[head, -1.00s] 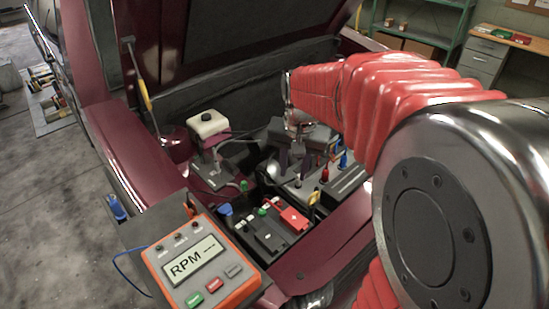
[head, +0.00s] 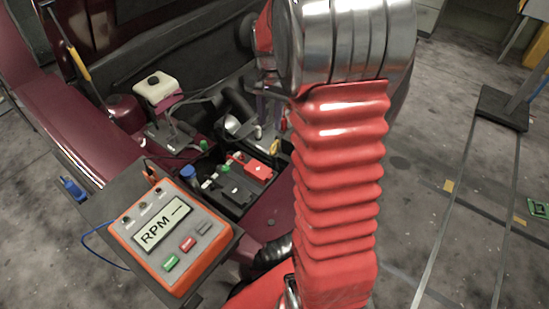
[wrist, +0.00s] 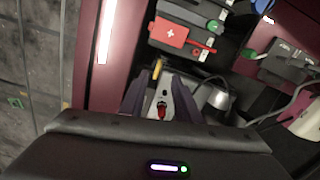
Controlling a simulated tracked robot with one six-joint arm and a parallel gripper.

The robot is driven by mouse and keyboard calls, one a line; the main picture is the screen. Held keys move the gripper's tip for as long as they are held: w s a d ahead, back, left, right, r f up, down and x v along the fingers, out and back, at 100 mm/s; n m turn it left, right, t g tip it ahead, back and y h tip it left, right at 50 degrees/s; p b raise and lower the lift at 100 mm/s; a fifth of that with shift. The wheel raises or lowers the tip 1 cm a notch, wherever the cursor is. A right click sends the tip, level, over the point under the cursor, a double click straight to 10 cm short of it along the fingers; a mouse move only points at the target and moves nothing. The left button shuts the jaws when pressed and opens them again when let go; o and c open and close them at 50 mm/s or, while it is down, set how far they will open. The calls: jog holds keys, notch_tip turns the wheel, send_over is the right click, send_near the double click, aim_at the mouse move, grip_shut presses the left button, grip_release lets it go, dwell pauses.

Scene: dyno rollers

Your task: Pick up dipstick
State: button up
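The dipstick appears to be the small yellow handle (head: 274,147) in the engine bay, just right of the red-topped battery in the head view. In the wrist view the yellow handle (wrist: 157,68) shows just beyond my fingertips, near the left finger. My gripper (wrist: 158,86) points down into the bay with its two dark fingers apart and nothing held between them. In the head view my arm hides most of the gripper. The lower part of the dipstick is hidden, and I cannot tell how far below the fingertips the handle is.
The battery's red cover (wrist: 171,32) lies close beyond the fingers. A red-capped part (wrist: 161,110) shows between them. The maroon car edge (wrist: 92,70) is at left. The orange RPM meter (head: 170,235) and white-topped reservoir (head: 157,87) stand farther left in the head view.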

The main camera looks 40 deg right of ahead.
notch_tip(320, 180, down, 8)
jog(key=shift+f, duration=0.3)
dwell(0.4)
jog(key=shift+w+f, duration=0.15)
jog(key=shift+f, duration=2.45)
grip_shut()
